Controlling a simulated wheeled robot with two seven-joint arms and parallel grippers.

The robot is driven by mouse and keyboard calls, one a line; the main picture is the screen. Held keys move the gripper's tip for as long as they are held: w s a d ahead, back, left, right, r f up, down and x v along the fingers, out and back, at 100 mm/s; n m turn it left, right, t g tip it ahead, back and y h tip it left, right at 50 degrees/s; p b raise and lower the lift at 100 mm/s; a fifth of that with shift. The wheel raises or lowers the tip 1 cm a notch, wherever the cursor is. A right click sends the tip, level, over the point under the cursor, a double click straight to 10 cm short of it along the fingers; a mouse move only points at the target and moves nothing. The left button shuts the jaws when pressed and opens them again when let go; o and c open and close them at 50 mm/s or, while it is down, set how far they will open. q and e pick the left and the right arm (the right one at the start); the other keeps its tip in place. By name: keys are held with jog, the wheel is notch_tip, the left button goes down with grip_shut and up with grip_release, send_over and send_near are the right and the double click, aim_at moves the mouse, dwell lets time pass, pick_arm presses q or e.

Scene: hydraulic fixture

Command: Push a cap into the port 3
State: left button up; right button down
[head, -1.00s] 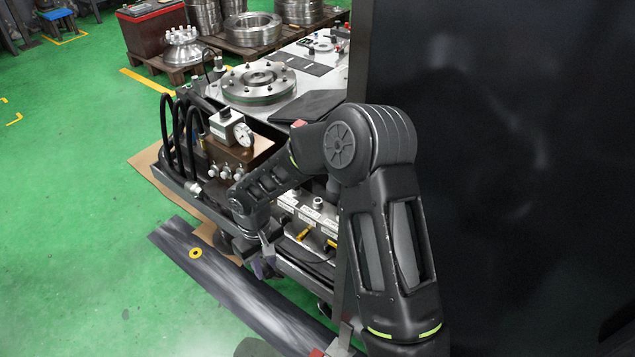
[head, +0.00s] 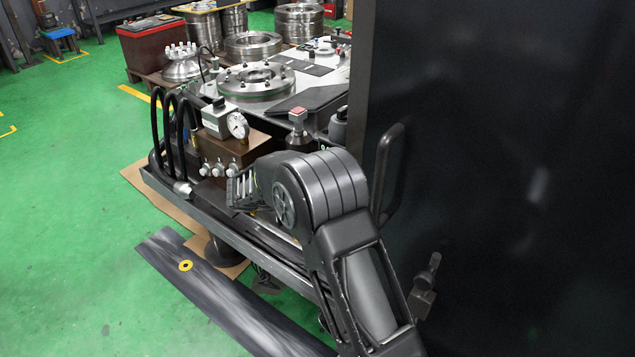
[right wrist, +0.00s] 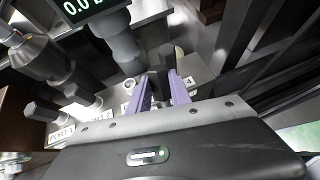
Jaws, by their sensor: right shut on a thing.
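My right gripper (right wrist: 161,80) shows in the right wrist view as two purple fingers, shut on a dark cap (right wrist: 163,90) that is mostly hidden between them. The fingers point at a light port block (right wrist: 197,70). Dark hexagonal caps (right wrist: 42,110) and (right wrist: 76,93) stand by the labels PORT 1 (right wrist: 61,133) and, partly covered, port 2 (right wrist: 101,117). The port 3 label is not readable. My left gripper is not in view.
A display (right wrist: 83,8) and a grey cylindrical fitting (right wrist: 120,45) stand close beyond the fingers. In the head view, a pressure gauge (head: 238,125), a brown valve block (head: 222,150) and black hoses (head: 172,125) crowd the bench. A large dark panel (head: 500,150) fills the right.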

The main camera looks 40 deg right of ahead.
jog(key=d+n+t+b, duration=0.1)
jog(key=w+d+n+t+h+b, duration=0.1)
jog(key=t+b, duration=0.1)
jog(key=w+d+n+t+b, duration=0.1)
jog(key=n+t, duration=0.1)
jog(key=shift+w+r+h, duration=0.1)
jog(key=shift+r+h, duration=0.2)
jog(key=shift+r, duration=0.1)
jog(key=w+r+n+t+b, duration=0.1)
jog(key=t+b, duration=0.1)
jog(key=w+r+n+t+b, duration=0.1)
jog(key=n+t+b, duration=0.1)
jog(key=t, duration=0.1)
jog(key=w+r+n+t+b, duration=0.1)
jog(key=r+t+b, duration=0.1)
jog(key=shift+w+d+n+b, duration=0.3)
jog(key=shift+w, duration=0.1)
notch_tip(320, 180, down, 5)
jog(key=b, duration=0.4)
jog(key=shift+r, duration=0.2)
jog(key=shift+f+b, duration=1.35)
jog(key=shift+f, duration=0.3)
